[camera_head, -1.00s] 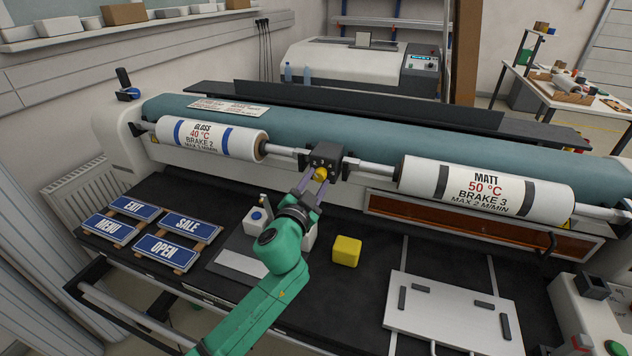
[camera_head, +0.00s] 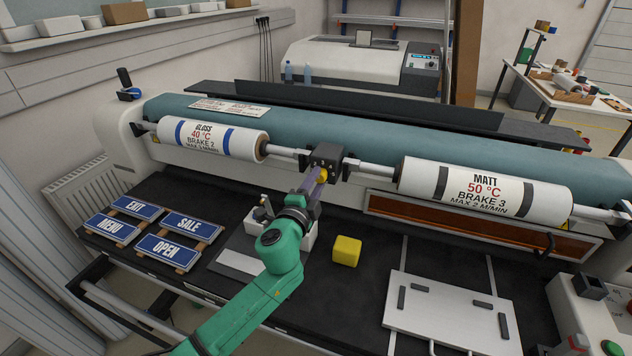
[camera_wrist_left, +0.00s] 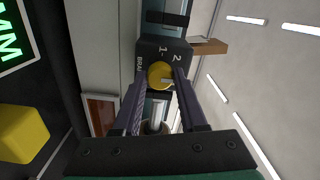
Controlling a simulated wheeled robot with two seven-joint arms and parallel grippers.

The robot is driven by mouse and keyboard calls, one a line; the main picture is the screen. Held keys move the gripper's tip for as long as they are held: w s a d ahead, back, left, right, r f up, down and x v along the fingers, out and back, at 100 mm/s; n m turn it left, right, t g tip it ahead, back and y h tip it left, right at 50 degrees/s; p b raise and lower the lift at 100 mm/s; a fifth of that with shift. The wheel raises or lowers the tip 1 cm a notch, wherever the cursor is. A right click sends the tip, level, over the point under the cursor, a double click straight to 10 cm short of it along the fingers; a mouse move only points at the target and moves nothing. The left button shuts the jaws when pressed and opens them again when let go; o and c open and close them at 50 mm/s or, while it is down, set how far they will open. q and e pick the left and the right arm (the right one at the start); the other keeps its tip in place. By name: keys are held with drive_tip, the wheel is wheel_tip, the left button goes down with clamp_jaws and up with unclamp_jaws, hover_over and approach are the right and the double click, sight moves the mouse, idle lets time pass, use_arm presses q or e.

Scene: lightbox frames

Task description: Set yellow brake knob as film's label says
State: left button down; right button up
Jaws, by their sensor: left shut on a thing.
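The yellow brake knob (camera_head: 322,175) sits on the front of a dark brake block (camera_head: 326,154) between two film rolls. My left gripper (camera_wrist_left: 160,78) is shut on the knob, one finger on each side. In the left wrist view the yellow knob (camera_wrist_left: 155,70) shows a pale mark, and the block's face carries "1", "2" and part of the word "BRAKE"; I cannot tell the knob's exact setting. The left gloss roll (camera_head: 212,138) reads "40 °C, BRAKE 2". The right matt roll (camera_head: 485,190) reads "50 °C, BRAKE 3, MAX 2 M/MIN". My right gripper is out of view.
A yellow cube (camera_head: 346,251) stands on the dark table right of my left arm. Blue signs (camera_head: 167,251) lie at the left. A white plate (camera_head: 450,308) with dark bars lies at the front right. A long teal roller (camera_head: 350,127) runs behind the film rolls.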

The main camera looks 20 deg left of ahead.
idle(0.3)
use_arm(q)
drive_tip(key=shift+c, duration=2.2)
unclamp_jaws()
drive_tip(key=s+b, duration=0.3)
drive_tip(key=s, duration=1.1)
drive_tip(key=shift+s+a, duration=0.25)
drive_tip(key=shift+a, duration=0.15)
